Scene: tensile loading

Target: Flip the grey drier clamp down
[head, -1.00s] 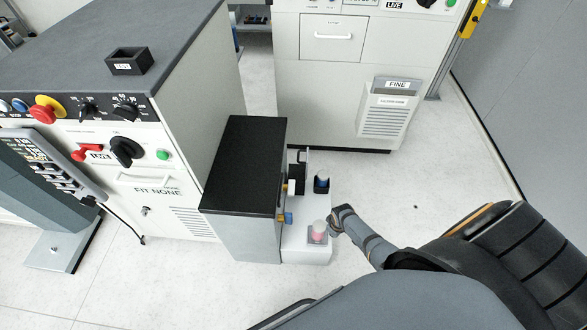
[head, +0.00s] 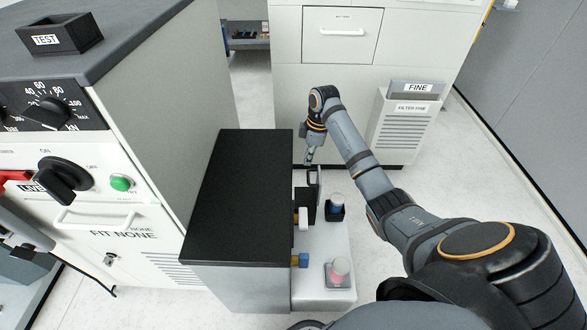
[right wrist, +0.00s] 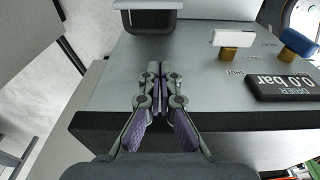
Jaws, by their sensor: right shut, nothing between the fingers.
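My right gripper (head: 309,157) is shut and empty, pointing down beside the far end of the black-topped cabinet. It also shows in the right wrist view (right wrist: 160,72), fingertips together over a grey surface. A grey U-shaped handle, apparently the drier clamp (right wrist: 148,22), lies just ahead of the fingertips at the top of that view, apart from them. In the head view the grey clamp (head: 319,182) seems to stand upright just below the gripper. The display marked DRIER (right wrist: 285,86) reads 0.0 bar. My left gripper is not in view.
A white lever (right wrist: 232,39) and a blue lever (right wrist: 298,42) sit beside the display. Floor at right is clear.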

